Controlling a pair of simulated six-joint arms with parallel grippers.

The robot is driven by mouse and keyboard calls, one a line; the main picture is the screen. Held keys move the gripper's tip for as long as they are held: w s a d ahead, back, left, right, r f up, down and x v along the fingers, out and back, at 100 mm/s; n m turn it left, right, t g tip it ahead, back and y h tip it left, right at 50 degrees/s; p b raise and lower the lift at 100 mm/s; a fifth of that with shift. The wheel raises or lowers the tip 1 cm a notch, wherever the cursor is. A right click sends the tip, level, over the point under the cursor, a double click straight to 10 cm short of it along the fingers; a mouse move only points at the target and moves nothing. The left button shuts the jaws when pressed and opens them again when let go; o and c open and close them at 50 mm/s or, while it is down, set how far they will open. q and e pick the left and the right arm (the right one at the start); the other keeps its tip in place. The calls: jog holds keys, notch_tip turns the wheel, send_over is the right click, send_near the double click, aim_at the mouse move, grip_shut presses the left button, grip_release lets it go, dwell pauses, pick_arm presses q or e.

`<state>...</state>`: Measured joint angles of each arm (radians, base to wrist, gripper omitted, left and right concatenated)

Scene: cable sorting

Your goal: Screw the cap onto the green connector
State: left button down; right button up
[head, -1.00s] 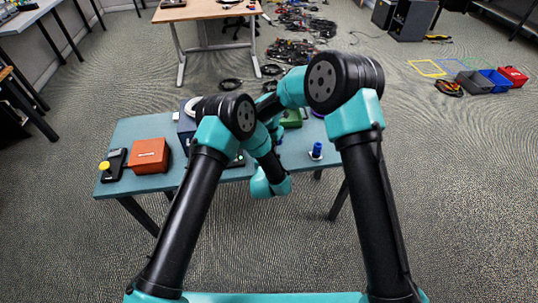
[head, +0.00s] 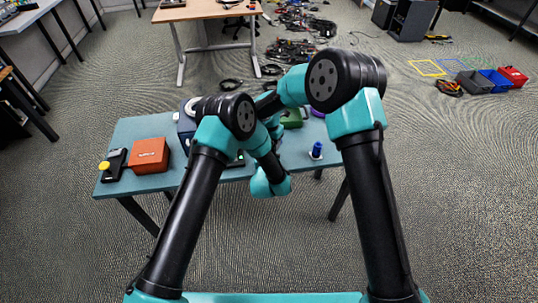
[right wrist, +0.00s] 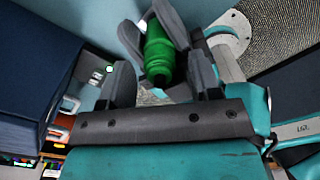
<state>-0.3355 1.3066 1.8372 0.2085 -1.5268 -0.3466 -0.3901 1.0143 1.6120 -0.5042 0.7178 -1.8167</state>
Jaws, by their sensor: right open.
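In the right wrist view the green connector (right wrist: 158,52) sits between two dark grey fingers of my left gripper (right wrist: 152,38), which are closed on its sides. My right gripper (right wrist: 162,82) is open, with one finger on each side, and the lower end of the connector reaches toward the gap between them. I cannot tell whether it touches the right fingers. In the head view both grippers are hidden behind my arms. I cannot make out a cap in either view.
A dark blue box (right wrist: 38,60) is close on the left in the right wrist view.

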jog(key=shift+r, duration=1.9)
jog(key=o, duration=0.5)
jog(key=shift+o, duration=0.2)
notch_tip(320, 180, up, 12)
pick_arm(q)
jog(key=c, duration=0.6)
grip_release()
jog(key=shift+c, duration=0.2)
